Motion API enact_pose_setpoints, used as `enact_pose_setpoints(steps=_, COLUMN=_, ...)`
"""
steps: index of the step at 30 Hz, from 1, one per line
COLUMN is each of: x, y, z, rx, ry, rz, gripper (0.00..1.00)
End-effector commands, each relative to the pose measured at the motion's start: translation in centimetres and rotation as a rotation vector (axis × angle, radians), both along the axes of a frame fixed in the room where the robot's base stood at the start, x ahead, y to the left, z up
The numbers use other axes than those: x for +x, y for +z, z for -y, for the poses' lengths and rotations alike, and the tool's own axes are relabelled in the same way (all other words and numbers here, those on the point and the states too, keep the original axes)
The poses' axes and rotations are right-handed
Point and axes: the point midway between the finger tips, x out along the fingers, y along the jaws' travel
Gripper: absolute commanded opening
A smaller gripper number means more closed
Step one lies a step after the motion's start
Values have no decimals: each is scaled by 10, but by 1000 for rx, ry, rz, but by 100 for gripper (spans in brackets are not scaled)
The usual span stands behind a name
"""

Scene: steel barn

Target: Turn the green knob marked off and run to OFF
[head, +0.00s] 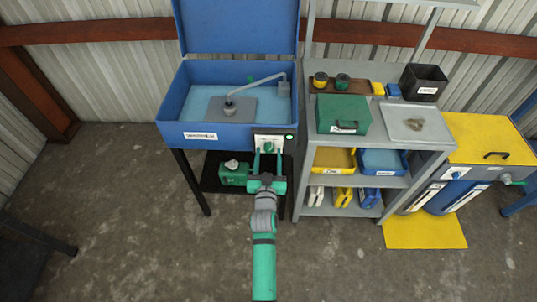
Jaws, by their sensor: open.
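A white panel (281,140) is fixed to the front right of a blue open-lidded wash basin (171,105). A green knob (269,148) sits low on this panel. Its OFF and RUN marks are too small to read, and I cannot tell which way the knob points.
A grey shelf (439,147) with bins and a green box (342,114) stands close on the right. The concrete floor in front is clear.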

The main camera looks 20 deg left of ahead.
Motion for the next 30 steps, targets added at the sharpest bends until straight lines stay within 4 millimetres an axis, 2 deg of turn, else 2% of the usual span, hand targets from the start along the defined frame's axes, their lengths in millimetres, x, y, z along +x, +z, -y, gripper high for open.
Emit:
enact_pose_setpoints(steps=11, x=6, y=0, z=-2, rx=-1, ry=0, rz=0, gripper=49)
enact_pose_setpoints(steps=12, x=6, y=0, z=-2, rx=-1, ry=0, rz=0, gripper=47)
enact_pose_setpoints(steps=17, x=6, y=0, z=-2, rx=-1, ry=0, rz=0, gripper=9)
enact_pose_setpoints(steps=30, x=6, y=0, z=-2, rx=-70, ry=0, rz=20, gripper=8)
